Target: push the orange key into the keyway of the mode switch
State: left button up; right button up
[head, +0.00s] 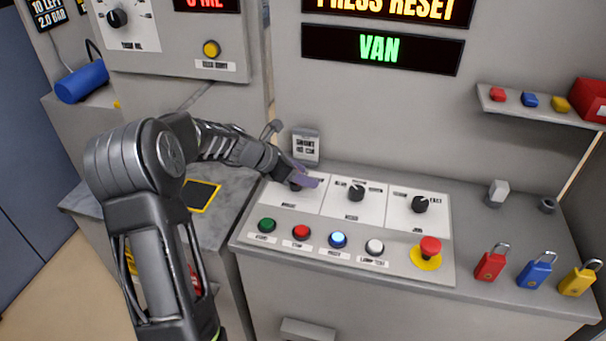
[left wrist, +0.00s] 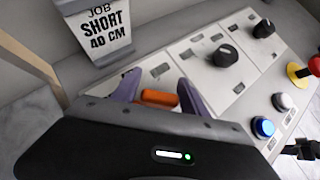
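My left gripper (head: 304,178), with purple fingers, is low over the left panel of the sloped console. In the left wrist view its fingers (left wrist: 159,96) stand on both sides of the orange key (left wrist: 158,98) and appear closed on it. The key is hidden in the head view. The dark switch (head: 295,187) on the left panel shows partly beneath the fingers; its small label is too blurred to read surely as the mode switch. The keyway is hidden, so I cannot tell whether the key touches it. My right gripper is not seen in the head view.
Two more black knobs (head: 356,193) (head: 420,204) sit to the right. Several buttons and a red emergency stop (head: 430,247) line the front. A "SHORT 40 CM" job card (head: 306,146) stands close behind the gripper. A dark shape (left wrist: 303,149) is unclear.

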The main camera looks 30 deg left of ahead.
pick_arm(q)
jog(key=shift+o, duration=1.3)
jog(key=shift+s+r, duration=0.1)
jog(key=shift+r, duration=0.05)
jog(key=v, duration=0.7)
jog(key=shift+s+a+r+b, duration=0.1)
jog(key=shift+s+r+b, duration=0.1)
jog(key=shift+b, duration=0.2)
jog(key=shift+f, duration=0.1)
jog(key=shift+c, duration=0.3)
